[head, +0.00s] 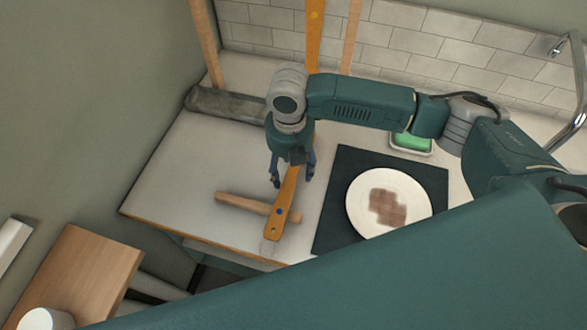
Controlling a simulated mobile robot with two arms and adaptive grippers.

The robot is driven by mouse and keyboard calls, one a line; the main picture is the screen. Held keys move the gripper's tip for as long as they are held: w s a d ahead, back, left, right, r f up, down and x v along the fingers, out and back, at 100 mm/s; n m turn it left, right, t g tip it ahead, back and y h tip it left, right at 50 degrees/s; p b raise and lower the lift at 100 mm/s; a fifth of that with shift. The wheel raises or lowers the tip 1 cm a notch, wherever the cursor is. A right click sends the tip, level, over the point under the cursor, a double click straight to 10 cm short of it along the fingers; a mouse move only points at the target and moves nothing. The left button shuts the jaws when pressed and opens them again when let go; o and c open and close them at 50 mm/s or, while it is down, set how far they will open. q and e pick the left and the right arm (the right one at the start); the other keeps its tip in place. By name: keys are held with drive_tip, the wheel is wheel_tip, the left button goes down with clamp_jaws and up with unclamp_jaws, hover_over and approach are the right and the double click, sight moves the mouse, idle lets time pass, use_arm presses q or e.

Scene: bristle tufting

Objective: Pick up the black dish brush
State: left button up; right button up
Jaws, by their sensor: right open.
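I cannot make out a clear black dish brush in the head view. The nearest match is a dark grey, roller-like piece (225,105) at the back left of the counter, by a pale wooden pole (205,42). My right gripper (292,180) points down over the counter with its fingers apart. An orange bar with blue dots (284,212) lies below it, its upper end between or behind the fingers; I cannot tell which. A pale wooden stick (238,203) meets the bar crosswise. My left gripper is not in view.
A white plate (420,212) with a brown stain sits on a dark mat (340,170). A green sponge (410,141) lies in a dish behind it, near a tap (579,85). Orange and pale poles (313,30) rise behind my arm. The counter's left part (175,180) is clear.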

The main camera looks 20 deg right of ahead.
drive_tip(key=c, duration=1.4)
drive_tip(key=shift+c, duration=0.2)
wheel_tip(320, 180, up, 20)
drive_tip(key=shift+b, duration=0.5)
